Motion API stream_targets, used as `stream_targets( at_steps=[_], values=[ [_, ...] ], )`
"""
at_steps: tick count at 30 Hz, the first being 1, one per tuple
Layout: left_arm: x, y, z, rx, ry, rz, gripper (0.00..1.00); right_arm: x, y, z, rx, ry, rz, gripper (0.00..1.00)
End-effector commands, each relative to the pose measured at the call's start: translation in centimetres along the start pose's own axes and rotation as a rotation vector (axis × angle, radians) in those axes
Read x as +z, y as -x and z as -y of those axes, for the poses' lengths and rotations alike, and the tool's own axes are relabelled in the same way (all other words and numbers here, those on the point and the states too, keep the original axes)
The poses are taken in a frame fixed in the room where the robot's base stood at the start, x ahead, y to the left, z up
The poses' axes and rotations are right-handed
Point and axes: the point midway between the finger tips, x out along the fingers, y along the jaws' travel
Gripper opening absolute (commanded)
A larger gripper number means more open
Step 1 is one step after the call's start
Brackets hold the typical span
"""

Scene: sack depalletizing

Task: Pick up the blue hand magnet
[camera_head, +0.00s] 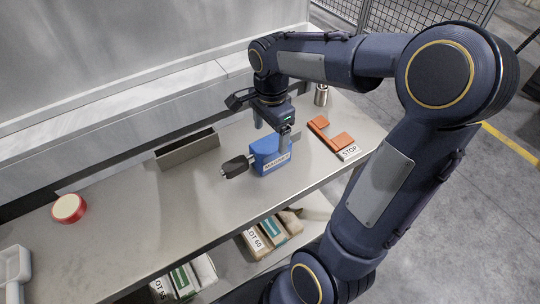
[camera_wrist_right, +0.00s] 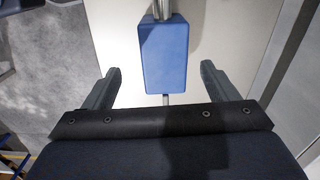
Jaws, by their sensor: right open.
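The blue hand magnet (camera_head: 270,154) lies on the grey workbench near its middle, a blue block with a white label and a black handle pointing left. In the right wrist view its blue body (camera_wrist_right: 164,56) shows at the top centre, with a metal bar above it. My right gripper (camera_head: 272,132) is open over the magnet, its fingers pointing down. In the wrist view the fingers (camera_wrist_right: 162,80) stand apart on either side of the block's lower end, with gaps on both sides; contact is not visible. My left gripper is not in view.
An orange block piece with a STOP label (camera_head: 333,138) lies to the right. A metal cylinder (camera_head: 321,95) stands behind it. A grey open bin (camera_head: 187,150) and a red-and-white tape roll (camera_head: 69,208) are left.

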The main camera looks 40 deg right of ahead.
Motion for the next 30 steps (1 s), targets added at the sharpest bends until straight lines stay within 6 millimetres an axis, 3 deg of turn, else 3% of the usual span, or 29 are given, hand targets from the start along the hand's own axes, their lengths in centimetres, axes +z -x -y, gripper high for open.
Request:
stream_targets(
  at_steps=[18, 27, 30],
  values=[
    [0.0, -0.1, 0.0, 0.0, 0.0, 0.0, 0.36, -0.3, -7.5, 0.6, 0.014, -0.044, -0.008, 0.8],
    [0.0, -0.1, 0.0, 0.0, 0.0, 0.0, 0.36, -0.3, -8.0, 0.6, 0.01, -0.042, -0.009, 0.8],
    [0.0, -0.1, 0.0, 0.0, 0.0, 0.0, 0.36, -0.3, -8.0, 0.6, 0.011, -0.042, -0.008, 0.67]
  ],
)
